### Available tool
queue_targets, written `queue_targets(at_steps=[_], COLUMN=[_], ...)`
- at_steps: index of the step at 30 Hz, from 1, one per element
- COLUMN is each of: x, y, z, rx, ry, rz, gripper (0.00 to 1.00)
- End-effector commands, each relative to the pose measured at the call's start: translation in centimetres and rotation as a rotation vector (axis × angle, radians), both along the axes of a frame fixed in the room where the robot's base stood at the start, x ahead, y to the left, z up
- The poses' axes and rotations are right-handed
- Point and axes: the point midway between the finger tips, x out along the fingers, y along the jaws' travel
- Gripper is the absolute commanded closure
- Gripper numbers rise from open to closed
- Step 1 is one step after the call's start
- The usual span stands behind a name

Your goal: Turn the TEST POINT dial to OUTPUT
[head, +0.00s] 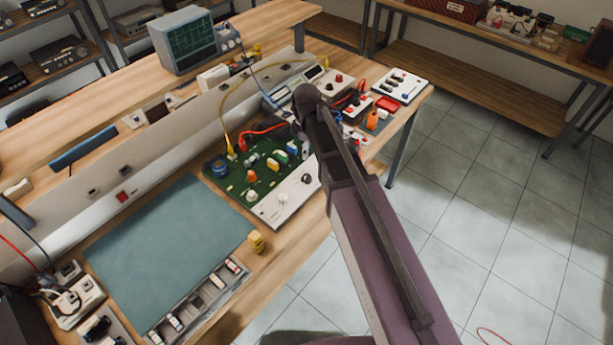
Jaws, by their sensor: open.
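A green circuit board (232,196) with colourful parts lies on the wooden bench. A white panel (294,203) with several small knobs runs along its front edge. One dark knob (307,179) sits near the panel's right end, close to my arm. My arm reaches over the bench just right of the panel and hides part of that side. My gripper's fingers do not show.
An oscilloscope (184,40) stands on the raised shelf behind. Yellow and red cables cross above the board. Tiled floor (500,220) is open at right.

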Motion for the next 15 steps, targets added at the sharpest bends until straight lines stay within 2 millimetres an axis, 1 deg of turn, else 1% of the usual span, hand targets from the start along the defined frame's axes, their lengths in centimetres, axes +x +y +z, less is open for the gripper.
queue_targets(at_steps=[1, 15], x=[0.0, 0.0], y=[0.0, -0.1], z=[-0.5, -3.9], rx=[0.0, 0.0], ry=[0.0, 0.0], rz=[0.0, -0.002], gripper=[0.22, 0.22])
